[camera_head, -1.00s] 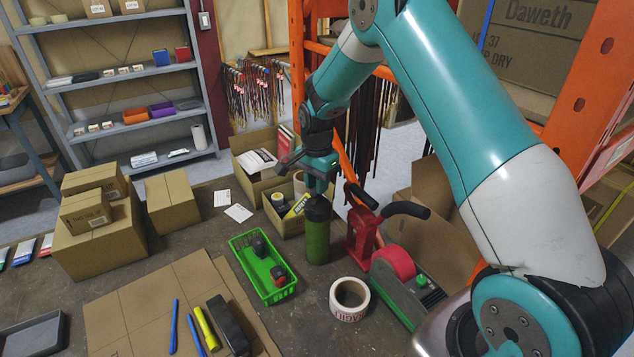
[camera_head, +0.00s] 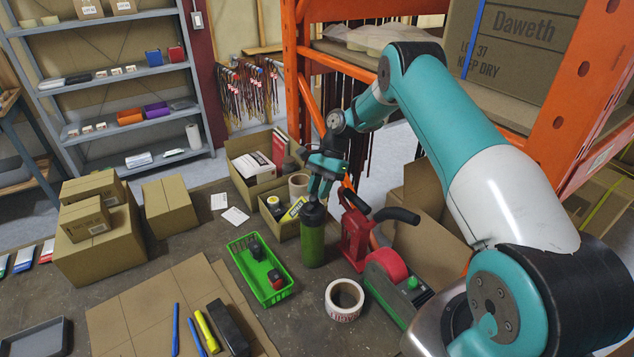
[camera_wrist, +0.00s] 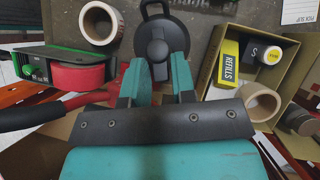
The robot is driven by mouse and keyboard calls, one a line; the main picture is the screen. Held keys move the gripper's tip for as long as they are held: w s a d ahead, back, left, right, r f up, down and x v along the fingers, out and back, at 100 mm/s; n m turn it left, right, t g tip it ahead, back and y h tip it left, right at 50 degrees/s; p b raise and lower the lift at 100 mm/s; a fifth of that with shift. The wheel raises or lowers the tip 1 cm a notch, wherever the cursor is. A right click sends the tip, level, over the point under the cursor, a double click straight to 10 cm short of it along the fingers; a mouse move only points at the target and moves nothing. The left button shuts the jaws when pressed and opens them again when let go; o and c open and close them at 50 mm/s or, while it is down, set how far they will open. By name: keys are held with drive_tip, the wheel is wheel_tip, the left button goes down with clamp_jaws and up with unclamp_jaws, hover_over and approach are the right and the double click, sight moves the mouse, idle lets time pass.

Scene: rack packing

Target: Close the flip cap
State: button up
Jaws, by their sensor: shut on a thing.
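A green bottle (camera_head: 313,245) with a dark top (camera_head: 313,213) stands upright on the table in the head view. My gripper (camera_head: 319,194) is at its top, with the wrist tilted over to the side. In the wrist view, the round black lid (camera_wrist: 158,46) lies between the two teal fingers of my gripper (camera_wrist: 156,82), and a dark loop (camera_wrist: 152,6) sticks out at its far side. My gripper is shut on the bottle's lid. The bottle body is hidden in the wrist view, and I cannot tell how far the flip cap is open.
A red and grey tape dispenser (camera_head: 391,275) and a tape roll (camera_head: 344,299) stand close right of the bottle. A green basket (camera_head: 243,277) is to the left. An open carton (camera_head: 284,228) is just behind. Bare table shows between basket and tape roll.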

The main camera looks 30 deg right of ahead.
drive_tip(key=shift+d+f+y+p, duration=0.25)
drive_tip(key=shift+y+p, duration=0.25)
idle(0.4)
drive_tip(key=o, duration=0.8)
drive_tip(key=shift+a+b, duration=0.1)
drive_tip(key=shift+b, duration=0.25)
